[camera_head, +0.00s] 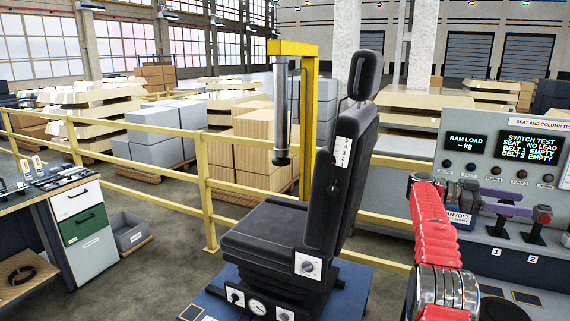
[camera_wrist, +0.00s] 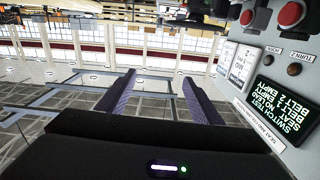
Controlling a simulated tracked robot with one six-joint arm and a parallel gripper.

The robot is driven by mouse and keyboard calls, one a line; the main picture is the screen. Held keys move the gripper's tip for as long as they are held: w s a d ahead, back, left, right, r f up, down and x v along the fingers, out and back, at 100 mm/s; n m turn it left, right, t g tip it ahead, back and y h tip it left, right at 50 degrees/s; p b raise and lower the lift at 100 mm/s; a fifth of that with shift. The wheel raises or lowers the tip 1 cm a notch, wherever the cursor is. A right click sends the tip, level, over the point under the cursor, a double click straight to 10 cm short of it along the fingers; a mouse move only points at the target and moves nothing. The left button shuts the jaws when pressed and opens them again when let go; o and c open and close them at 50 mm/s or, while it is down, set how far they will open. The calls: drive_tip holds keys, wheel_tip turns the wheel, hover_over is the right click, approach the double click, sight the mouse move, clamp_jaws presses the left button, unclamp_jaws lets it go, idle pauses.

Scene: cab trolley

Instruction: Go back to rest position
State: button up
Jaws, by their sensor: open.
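My gripper (camera_wrist: 159,77) shows in the wrist view with its two dark fingers apart and nothing between them. That view is upside down, and the test panel (camera_wrist: 268,145) stands close to the right of the fingers.
A yellow frame with a ram (camera_head: 280,108) stands behind the seat. Yellow railing (camera_head: 205,180) runs behind it. Buckles stand on holders (camera_head: 498,225) marked 1 and 2 by the panel.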

drive_tip(key=w+a+f+n+t+h, duration=0.1)
drive_tip(key=w+f+n+t, duration=0.2)
drive_tip(key=w+n+t, duration=1.1)
drive_tip(key=w+a+f+n+t+y, duration=0.1)
drive_tip(key=w+a+t+y, duration=0.25)
drive_tip(key=a, duration=0.45)
drive_tip(key=w+a+f+n+t+y, duration=0.1)
drive_tip(key=w+a+f+t+y, duration=0.1)
drive_tip(key=a+y, duration=0.45)
drive_tip(key=w+a+f+n+t+y, duration=0.1)
drive_tip(key=w+a+t+y, duration=0.15)
drive_tip(key=a, duration=0.65)
drive_tip(key=s+a+f+n+g+y, duration=0.2)
drive_tip(key=s+a+g, duration=0.1)
drive_tip(key=s+a, duration=0.65)
drive_tip(key=s+a+f+n+g+y, duration=0.1)
drive_tip(key=s+a+f+g+y, duration=0.15)
drive_tip(key=s+a, duration=0.7)
drive_tip(key=s+a+n, duration=0.1)
drive_tip(key=s+a, duration=0.1)
drive_tip(key=s, duration=0.9)
drive_tip(key=s+a+n+g, duration=0.1)
drive_tip(key=s+a, duration=0.2)
drive_tip(key=s, duration=0.9)
drive_tip(key=s+a+n+g, duration=0.1)
drive_tip(key=s+a+n, duration=0.1)
drive_tip(key=s, duration=1)
drive_tip(key=shift+a+r, duration=0.2)
drive_tip(key=shift+a, duration=0.3)
